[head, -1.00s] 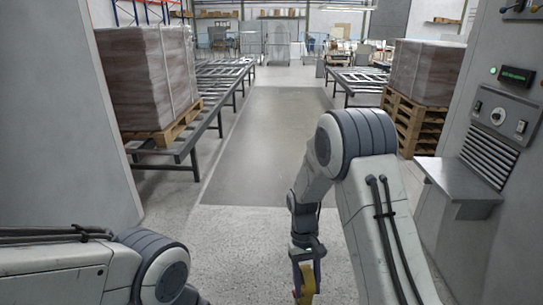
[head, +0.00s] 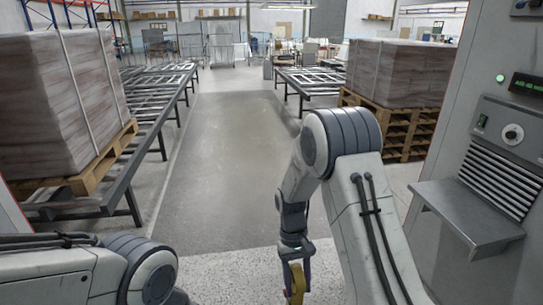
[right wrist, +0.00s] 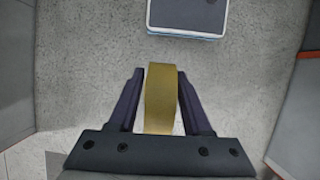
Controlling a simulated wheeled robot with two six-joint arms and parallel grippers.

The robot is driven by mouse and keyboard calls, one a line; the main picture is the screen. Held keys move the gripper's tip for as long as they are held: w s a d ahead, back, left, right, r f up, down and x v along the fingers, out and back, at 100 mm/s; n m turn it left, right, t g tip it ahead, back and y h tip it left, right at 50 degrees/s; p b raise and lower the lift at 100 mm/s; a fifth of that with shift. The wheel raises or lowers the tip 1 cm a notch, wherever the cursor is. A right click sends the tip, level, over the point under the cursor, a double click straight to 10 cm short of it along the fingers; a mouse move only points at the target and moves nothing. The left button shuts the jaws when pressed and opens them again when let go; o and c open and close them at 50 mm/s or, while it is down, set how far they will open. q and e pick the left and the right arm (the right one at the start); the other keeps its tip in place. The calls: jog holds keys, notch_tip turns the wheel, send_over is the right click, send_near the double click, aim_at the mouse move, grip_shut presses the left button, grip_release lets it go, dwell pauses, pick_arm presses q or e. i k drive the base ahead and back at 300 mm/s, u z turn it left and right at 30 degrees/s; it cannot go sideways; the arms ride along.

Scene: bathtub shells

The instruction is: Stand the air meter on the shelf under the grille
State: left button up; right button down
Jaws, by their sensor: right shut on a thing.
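A yellow thing (head: 298,284), which I take to be the air meter, is in my right gripper (head: 295,272) low in the head view. In the right wrist view, a yellow band (right wrist: 159,98) stands between the two dark fingers, which are shut on it. The rest of it is cut off or hidden. The shelf (head: 465,217) is a bare grey metal ledge on the cabinet at right. The dark slotted grille (head: 498,183) is above it. My right gripper is left of the shelf and apart from it. My left gripper is out of view.
The cabinet (head: 442,155) has a knob (head: 512,134) and a dark display above the grille. A wrapped pallet load (head: 62,100) and roller conveyors flank the open aisle (head: 225,150). A dark box-like thing (right wrist: 187,14) with a pale edge shows in the right wrist view.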

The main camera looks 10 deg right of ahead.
aim_at(456, 207)
jog(key=z, duration=0.6)
jog(key=i, duration=1.65)
jog(key=z, duration=0.8)
